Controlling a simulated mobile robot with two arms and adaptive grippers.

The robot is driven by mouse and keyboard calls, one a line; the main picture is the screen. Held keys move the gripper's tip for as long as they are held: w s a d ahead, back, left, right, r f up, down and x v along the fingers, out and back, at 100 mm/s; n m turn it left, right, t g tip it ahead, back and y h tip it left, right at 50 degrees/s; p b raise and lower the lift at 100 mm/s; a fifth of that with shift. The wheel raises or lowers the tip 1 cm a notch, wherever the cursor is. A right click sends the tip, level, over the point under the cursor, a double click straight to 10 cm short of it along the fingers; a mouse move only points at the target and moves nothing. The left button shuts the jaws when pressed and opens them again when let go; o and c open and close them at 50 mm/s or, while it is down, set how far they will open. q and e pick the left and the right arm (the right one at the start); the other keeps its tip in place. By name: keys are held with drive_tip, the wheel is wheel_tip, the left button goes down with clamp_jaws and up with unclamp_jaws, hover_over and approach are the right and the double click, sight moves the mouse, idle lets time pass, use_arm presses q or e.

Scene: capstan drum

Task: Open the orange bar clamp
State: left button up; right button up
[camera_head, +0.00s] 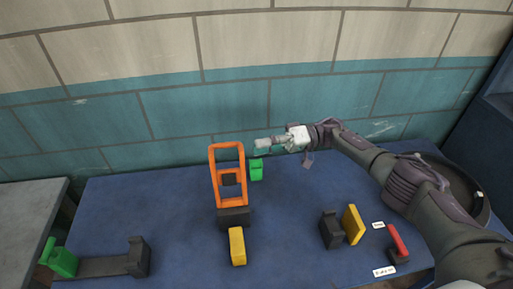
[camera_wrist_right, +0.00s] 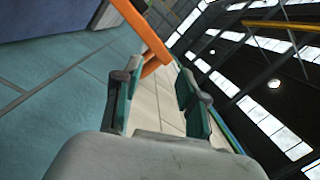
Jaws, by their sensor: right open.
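The orange bar clamp (camera_head: 213,182) shows as an upright rectangular orange frame near the middle of the blue table, behind a dark block. Its top bar is to the left of my right gripper (camera_head: 260,146). The right gripper is open and apart from the frame, with nothing visible between its fingers. In the right wrist view, an orange bar (camera_wrist_right: 143,30) lies ahead, crossing beyond the open fingers of my right gripper (camera_wrist_right: 156,85). My left gripper is not in view.
A green piece (camera_head: 257,170) stands close right of the frame. The dark block (camera_head: 233,218) and a yellow block (camera_head: 237,246) are in front. Another yellow piece (camera_head: 353,225) and a red handle (camera_head: 397,240) are right. A tiled wall (camera_head: 170,110) stands behind.

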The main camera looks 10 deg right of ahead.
drive_tip(key=d+b, duration=0.4)
drive_tip(key=d, duration=0.5)
drive_tip(key=shift+s, duration=0.4)
drive_tip(key=shift+d, duration=0.1)
idle(0.3)
